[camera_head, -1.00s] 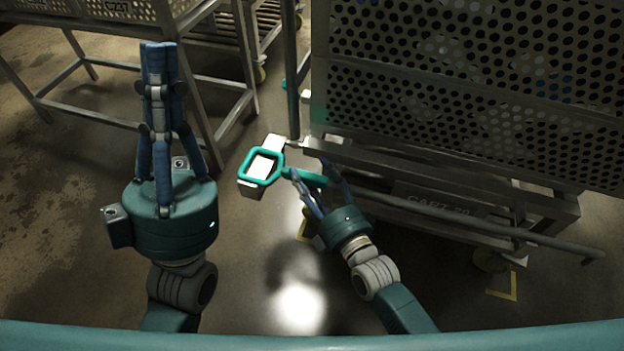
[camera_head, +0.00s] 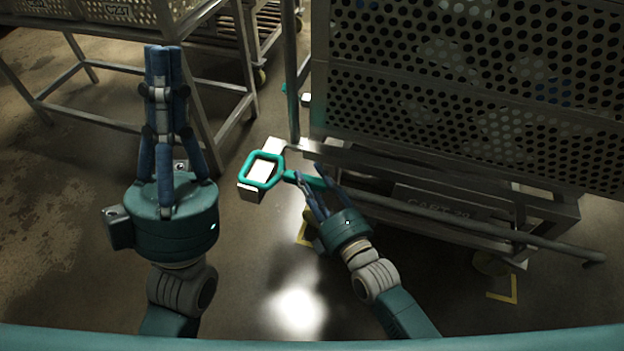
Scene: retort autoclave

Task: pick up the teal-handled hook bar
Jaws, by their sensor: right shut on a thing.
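The teal-handled hook bar has a teal loop (camera_head: 264,170) at its left end. A short teal grip runs from the loop to the right. A long grey bar (camera_head: 450,216) runs on the same line along the cart's front to the lower right. My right gripper (camera_head: 311,183) is shut on the teal grip just right of the loop; its fingers partly hide the grip. The loop lies over a pale bracket (camera_head: 248,193). My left gripper (camera_head: 165,52) is raised at the left, away from the bar, with its fingers close together; whether it is open is unclear.
A perforated metal cart (camera_head: 470,120) fills the right side, close behind the bar. A steel table frame (camera_head: 110,122) stands at the upper left, behind my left gripper. Yellow marks (camera_head: 503,296) lie on the floor.

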